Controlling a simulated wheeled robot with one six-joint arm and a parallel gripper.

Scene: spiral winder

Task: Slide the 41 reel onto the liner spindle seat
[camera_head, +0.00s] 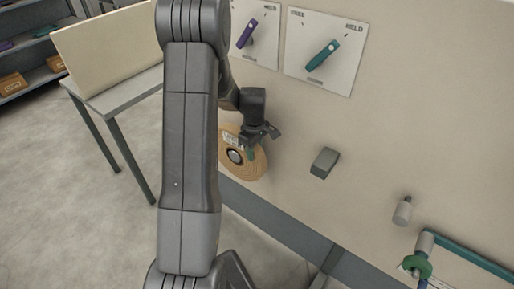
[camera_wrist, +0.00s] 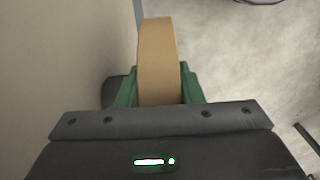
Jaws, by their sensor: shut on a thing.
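A tan reel (camera_head: 257,168) with a white label and a dark round centre with a pale rim is in front of the cream panel in the head view. The label is too small to read as 41. My gripper (camera_head: 250,148) is shut on the reel's upper right edge. In the wrist view the reel (camera_wrist: 159,55) stands edge-on between the green fingers, with the panel to its left. A dark shape (camera_wrist: 117,88) shows between the reel and the panel. I cannot tell which part is the liner spindle seat, or whether the reel is on a spindle.
A grey block (camera_head: 325,162) and a short grey peg (camera_head: 403,210) stick out of the panel at right. Purple (camera_head: 247,33) and teal (camera_head: 322,55) switches are above. A table (camera_head: 123,92) stands at left.

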